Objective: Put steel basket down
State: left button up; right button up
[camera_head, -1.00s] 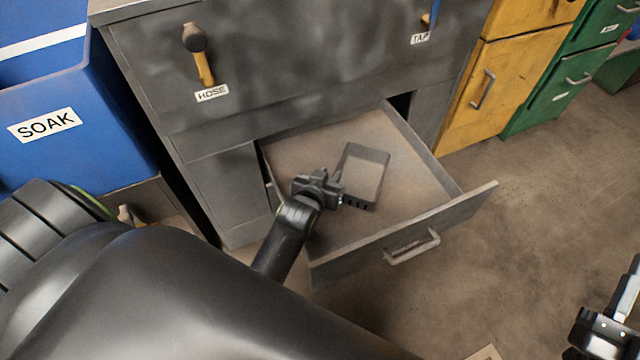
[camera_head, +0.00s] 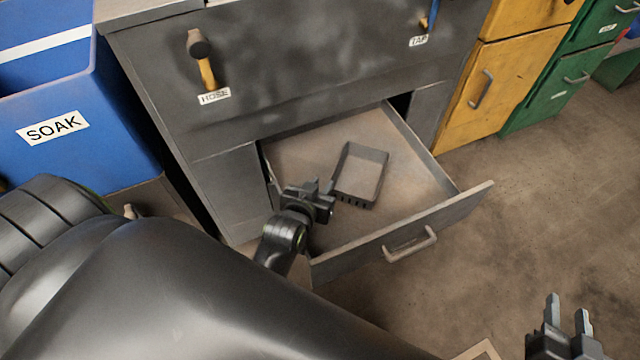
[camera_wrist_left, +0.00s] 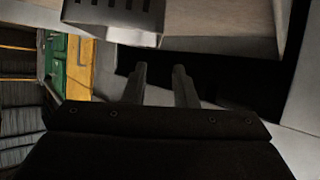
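The steel basket (camera_head: 356,201), a grey open-topped box with slots in its front wall, rests upright on the floor of the open drawer (camera_head: 425,180). My left gripper (camera_head: 322,187) is at the basket's left, open and empty, with a small gap to it. In the left wrist view the basket (camera_wrist_left: 112,22) shows at the top left, beyond the two parted fingers (camera_wrist_left: 161,82), with nothing between them. My right gripper (camera_head: 568,315) is at the bottom right of the head view, open and empty, well away from the drawer.
The drawer's front panel with its handle (camera_head: 410,245) juts over the floor. A blue SOAK bin (camera_head: 100,150) stands left. The floor at right is clear.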

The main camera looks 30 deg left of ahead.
pick_arm(q)
jog(key=s+a+r+t, duration=0.1)
jog(key=s+a+r, duration=0.5)
jog(key=s+r, duration=0.5)
notch_tip(320, 180, up, 2)
jog(key=shift+m, duration=0.4)
pick_arm(e)
jog(key=shift+s+f, duration=0.1)
jog(key=shift+f, duration=0.1)
pick_arm(q)
jog(key=shift+f, duration=0.1)
